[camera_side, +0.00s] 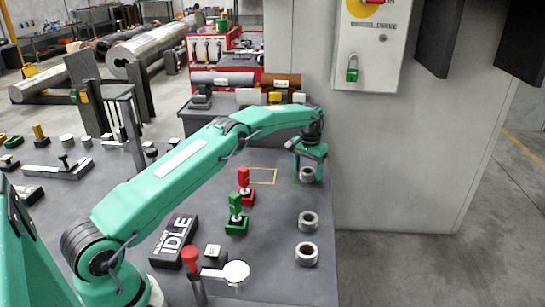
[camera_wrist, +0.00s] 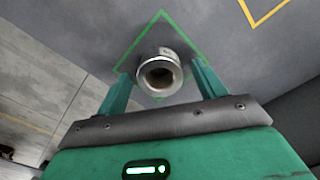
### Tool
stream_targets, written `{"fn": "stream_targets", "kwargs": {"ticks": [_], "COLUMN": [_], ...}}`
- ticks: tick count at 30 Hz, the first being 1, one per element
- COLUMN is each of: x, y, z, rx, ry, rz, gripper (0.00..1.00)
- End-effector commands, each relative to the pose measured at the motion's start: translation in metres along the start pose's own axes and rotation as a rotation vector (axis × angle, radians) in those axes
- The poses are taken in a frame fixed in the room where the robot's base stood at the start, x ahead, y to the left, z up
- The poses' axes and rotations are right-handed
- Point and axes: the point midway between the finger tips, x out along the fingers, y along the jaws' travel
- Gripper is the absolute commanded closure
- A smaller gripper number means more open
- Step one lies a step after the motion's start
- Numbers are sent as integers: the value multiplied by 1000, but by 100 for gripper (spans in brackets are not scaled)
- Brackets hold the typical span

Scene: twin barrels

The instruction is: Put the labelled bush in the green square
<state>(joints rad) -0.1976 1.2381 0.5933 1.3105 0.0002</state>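A grey metal bush (camera_wrist: 158,78) with a dark bore stands upright inside the green square outline (camera_wrist: 136,41) in the wrist view. A small mark, too small to read, shows on its far side. My gripper (camera_wrist: 163,72) is open, with one finger on each side of the bush and a gap at both sides. In the side view my gripper (camera_side: 308,158) is above and around this bush (camera_side: 307,175). Two similar bushes (camera_side: 308,222) and (camera_side: 306,254) stand nearer the front on the bench; I cannot see labels on them. I cannot make out the green square in the side view.
A yellow square outline (camera_side: 262,176) lies left of the gripper, empty. Red (camera_side: 244,184) and green (camera_side: 236,216) lock-like pieces stand near it. An IDLE block (camera_side: 174,242) and a red-topped lever (camera_side: 193,262) are at the front. A grey cabinet wall (camera_side: 400,160) rises close on the right.

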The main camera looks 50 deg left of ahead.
Motion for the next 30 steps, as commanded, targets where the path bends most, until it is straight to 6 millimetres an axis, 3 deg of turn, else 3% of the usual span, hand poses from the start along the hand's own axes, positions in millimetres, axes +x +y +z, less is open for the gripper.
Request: {"fn": "stream_targets", "kwargs": {"ticks": [11, 30], "x": [-11, -99], "y": [0, 0], "z": [0, -1], "rx": [0, 0], "ry": [1, 2], "rz": [0, 0], "gripper": [30, 30]}}
